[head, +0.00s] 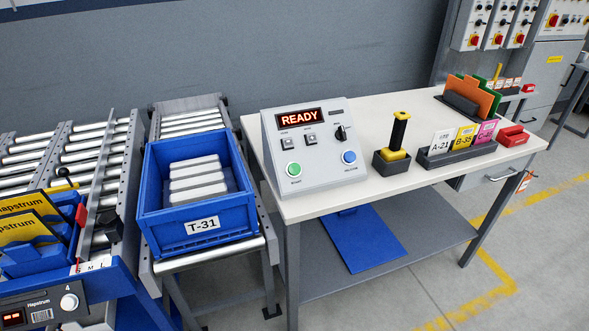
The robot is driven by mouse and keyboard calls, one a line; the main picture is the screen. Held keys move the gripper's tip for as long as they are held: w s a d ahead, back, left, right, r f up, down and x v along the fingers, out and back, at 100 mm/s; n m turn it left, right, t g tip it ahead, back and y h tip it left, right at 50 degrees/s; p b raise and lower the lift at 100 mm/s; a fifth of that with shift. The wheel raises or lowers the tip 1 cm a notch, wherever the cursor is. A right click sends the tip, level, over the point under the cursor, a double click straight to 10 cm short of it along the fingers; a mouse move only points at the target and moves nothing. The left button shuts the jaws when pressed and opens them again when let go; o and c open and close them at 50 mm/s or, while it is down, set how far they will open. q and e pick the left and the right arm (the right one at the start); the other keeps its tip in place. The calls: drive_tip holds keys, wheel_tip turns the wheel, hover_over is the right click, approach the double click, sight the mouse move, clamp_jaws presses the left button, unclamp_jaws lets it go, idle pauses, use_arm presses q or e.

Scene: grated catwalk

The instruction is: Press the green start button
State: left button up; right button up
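The green start button (294,169) is a round button at the lower left of a grey control box (325,181) with a sloped front. The box stands on the left part of a white-topped table (399,187). Its display (299,117) reads READY in lit letters. A blue round button (349,157) sits at its lower right, and a black knob (341,133) is above that. Two small square buttons (288,147) are below the display. Neither of my grippers shows in the head view.
A blue crate (205,225) labelled T-31, holding several pale bars, stands on a roller conveyor left of the table. A black-and-yellow stamp-like tool (399,131) in a holder and a card rack (455,156) stand right of the box. The table's front edge before the box is clear.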

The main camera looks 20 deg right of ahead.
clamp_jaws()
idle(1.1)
